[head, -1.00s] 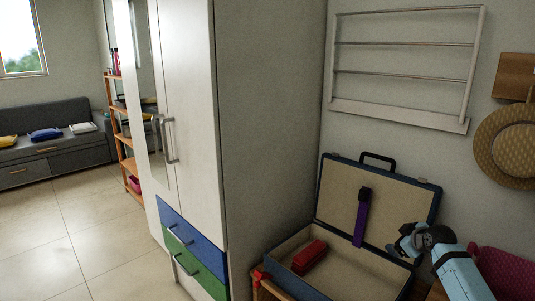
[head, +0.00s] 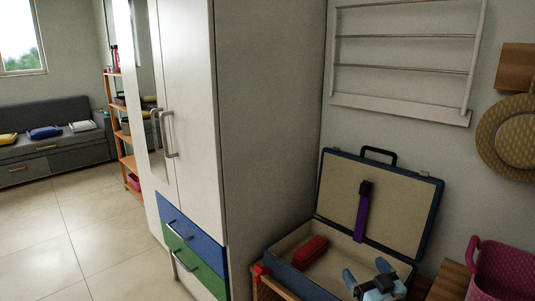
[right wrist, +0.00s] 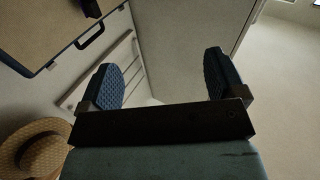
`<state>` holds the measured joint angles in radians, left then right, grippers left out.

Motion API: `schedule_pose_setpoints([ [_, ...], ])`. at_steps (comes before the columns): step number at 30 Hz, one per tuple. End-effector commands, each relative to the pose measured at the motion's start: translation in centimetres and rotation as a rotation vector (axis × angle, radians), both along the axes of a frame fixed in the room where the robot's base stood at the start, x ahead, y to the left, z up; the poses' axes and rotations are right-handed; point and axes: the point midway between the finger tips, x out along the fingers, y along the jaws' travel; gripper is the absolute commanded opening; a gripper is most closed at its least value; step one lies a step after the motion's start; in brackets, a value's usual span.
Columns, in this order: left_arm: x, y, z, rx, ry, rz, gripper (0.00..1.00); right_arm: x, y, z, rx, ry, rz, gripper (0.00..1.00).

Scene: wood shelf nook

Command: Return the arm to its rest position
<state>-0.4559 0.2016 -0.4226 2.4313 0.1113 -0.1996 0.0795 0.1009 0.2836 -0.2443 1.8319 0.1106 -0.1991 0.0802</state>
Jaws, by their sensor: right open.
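My right gripper (head: 367,280) is low in the head view, in front of the open suitcase (head: 428,215). Its two blue fingers stand apart with nothing between them, and they also show spread and empty in the right wrist view (right wrist: 165,82). The suitcase lies open with its lid upright against the wall. A red item (head: 310,252) lies in its base, and a purple strap-like item (head: 362,215) rests against the lid. My left gripper is in neither current view.
A pink basket (head: 503,272) stands on a wooden surface at the right. A straw hat (head: 490,145) hangs on the wall beside a white rack (head: 400,104). A tall wardrobe (head: 270,130) stands left of the suitcase. The tiled floor (head: 75,225) at the left is clear.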

Motion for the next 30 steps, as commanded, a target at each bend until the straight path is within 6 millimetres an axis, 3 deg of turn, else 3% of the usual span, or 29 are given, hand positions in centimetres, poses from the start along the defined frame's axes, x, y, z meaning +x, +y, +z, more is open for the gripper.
schedule_pose_setpoints([
  [1,0.0,0.0,-0.7,0.0,0.0,0.0,0.44,-3.5,2.3,-1.2,0.026,0.01,0.04,0.89],
  [6,0.0,0.0,-1.6,0.0,0.0,0.0,0.44,-13.3,7.9,-1.2,0.122,0.025,0.145,0.89],
  [12,0.0,0.0,-2.4,0.0,0.0,0.0,0.44,-21.0,10.9,0.8,0.222,0.035,0.21,0.89],
  [18,0.0,0.0,-3.0,0.0,0.0,0.0,0.44,-26.7,12.1,3.4,0.314,0.041,0.245,0.89],
  [19,0.0,0.0,-3.1,0.0,0.0,0.0,0.44,-27.5,12.2,3.8,0.329,0.042,0.248,0.89],
  [21,0.2,0.1,-1.7,0.016,0.02,0.008,0.44,-27.0,12.1,5.2,0.312,0.059,0.238,0.89],
  [30,0.9,0.8,-0.3,0.09,0.112,0.041,0.44,-26.2,11.4,6.4,0.247,0.155,0.188,0.89],
])
